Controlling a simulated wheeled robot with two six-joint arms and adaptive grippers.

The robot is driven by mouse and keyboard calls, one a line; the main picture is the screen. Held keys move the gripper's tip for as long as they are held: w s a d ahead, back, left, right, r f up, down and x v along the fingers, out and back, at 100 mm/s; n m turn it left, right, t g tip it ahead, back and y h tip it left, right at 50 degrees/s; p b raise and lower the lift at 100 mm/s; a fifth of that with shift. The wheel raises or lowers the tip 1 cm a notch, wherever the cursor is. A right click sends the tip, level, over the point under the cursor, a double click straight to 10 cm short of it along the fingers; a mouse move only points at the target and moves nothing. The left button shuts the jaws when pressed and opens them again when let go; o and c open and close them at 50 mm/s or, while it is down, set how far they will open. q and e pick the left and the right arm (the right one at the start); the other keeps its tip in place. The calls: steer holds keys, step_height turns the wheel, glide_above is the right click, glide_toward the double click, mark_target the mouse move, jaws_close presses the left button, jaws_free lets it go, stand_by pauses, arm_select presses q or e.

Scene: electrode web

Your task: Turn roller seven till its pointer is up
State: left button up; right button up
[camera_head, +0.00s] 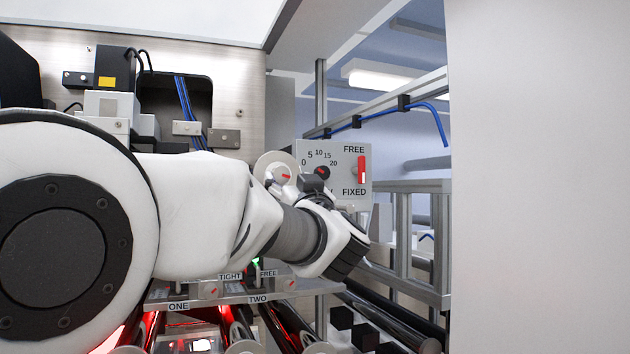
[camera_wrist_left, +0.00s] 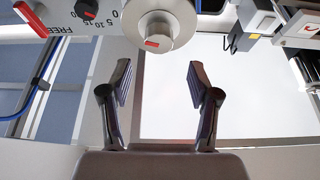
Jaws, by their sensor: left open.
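A pale round roller end (camera_head: 270,164) with a red pointer mark stands beside the dial panel in the head view. Its mark lies nearly level, slightly tilted. No number shows on it, so I cannot confirm it is roller seven. In the left wrist view, which looks inverted, a round knob (camera_wrist_left: 157,22) with a red mark sits at the top middle. My left gripper (camera_wrist_left: 158,80) is open and empty there, its two fingers apart below the knob and not around it. In the head view my own arm hides most of this gripper. My right gripper is not in view.
The grey panel (camera_head: 333,151) carries a numbered dial and a red FREE/FIXED switch (camera_head: 362,169). Below my arm is a labelled rail (camera_head: 237,298) above dark, red-lit rollers. A blue cable (camera_head: 437,122) runs along the frame. A plain wall (camera_head: 540,180) fills the right.

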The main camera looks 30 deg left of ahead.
mark_target(282, 175)
arm_select(q)
steer(key=w+a+p, duration=0.1)
steer(key=w+p, duration=0.1)
steer(key=w+a+r+p, duration=0.1)
steer(key=w, duration=0.1)
steer(key=shift+a, duration=0.3)
steer(key=shift+w+a+r+p, duration=0.1)
steer(key=shift+a+r+p, duration=0.1)
steer(key=shift+a, duration=0.35)
steer(key=shift+a+r+p, duration=0.2)
steer(key=shift+a, duration=0.3)
steer(key=shift+s+a, duration=0.2)
steer(key=shift+s, duration=0.05)
steer(key=shift+s+d, duration=0.1)
steer(key=shift+s, duration=0.05)
steer(key=shift+d, duration=0.15)
steer(key=shift+w+d, duration=0.15)
steer(key=shift+w, duration=0.15)
steer(key=c, duration=0.5)
steer(key=shift+w, duration=0.1)
steer(key=c, duration=0.6)
steer(key=shift+c, duration=0.3)
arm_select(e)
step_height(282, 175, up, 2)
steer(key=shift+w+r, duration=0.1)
